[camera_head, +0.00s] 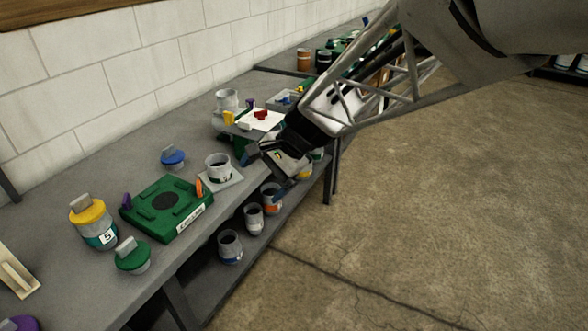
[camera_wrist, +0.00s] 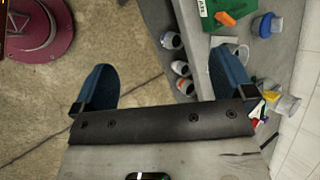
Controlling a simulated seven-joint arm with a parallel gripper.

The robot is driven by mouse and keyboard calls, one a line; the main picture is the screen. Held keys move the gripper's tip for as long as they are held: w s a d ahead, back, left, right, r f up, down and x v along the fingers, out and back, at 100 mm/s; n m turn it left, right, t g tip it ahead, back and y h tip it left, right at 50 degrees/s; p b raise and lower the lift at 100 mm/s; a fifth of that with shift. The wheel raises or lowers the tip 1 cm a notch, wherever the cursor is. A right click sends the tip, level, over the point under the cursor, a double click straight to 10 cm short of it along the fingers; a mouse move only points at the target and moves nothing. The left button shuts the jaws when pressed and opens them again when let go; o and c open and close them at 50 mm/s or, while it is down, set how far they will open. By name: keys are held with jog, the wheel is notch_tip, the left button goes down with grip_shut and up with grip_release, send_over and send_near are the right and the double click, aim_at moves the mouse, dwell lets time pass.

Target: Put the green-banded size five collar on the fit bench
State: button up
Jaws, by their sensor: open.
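A grey cylinder with a teal-green band and a label that looks like "5" (camera_head: 100,228) stands upright on the near bench, a yellow knobbed piece on its top. Another grey collar with a dark green band (camera_head: 218,169) stands on a pale square pad beside the green labelled plate (camera_head: 168,204); its number is too small to read surely. I cannot tell which surface is called the fit bench. My gripper (camera_head: 268,152) is over the bench's front edge, right of the padded collar. In the wrist view my gripper (camera_wrist: 163,88) is open, with nothing between its blue fingers.
A green knobbed plug (camera_head: 132,256) and a blue one (camera_head: 173,157) sit on the grey bench. Several banded collars, including an orange-banded one (camera_head: 271,197), stand on the lower shelf. White paper and small coloured pieces lie behind my gripper. The floor at right is open.

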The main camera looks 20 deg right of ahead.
jog(key=s+d+r+n+h, duration=0.1)
jog(key=s+d+n+h, duration=0.1)
jog(key=s, duration=0.4)
jog(key=s+d+r+n+h, duration=0.1)
jog(key=s+d+n+h, duration=0.2)
jog(key=s, duration=0.4)
jog(key=s+d+r+n+t+h, duration=0.1)
jog(key=s+d+n+h, duration=0.1)
jog(key=s+n, duration=0.3)
jog(key=shift+s+d, duration=0.6)
jog(key=shift+s, duration=0.2)
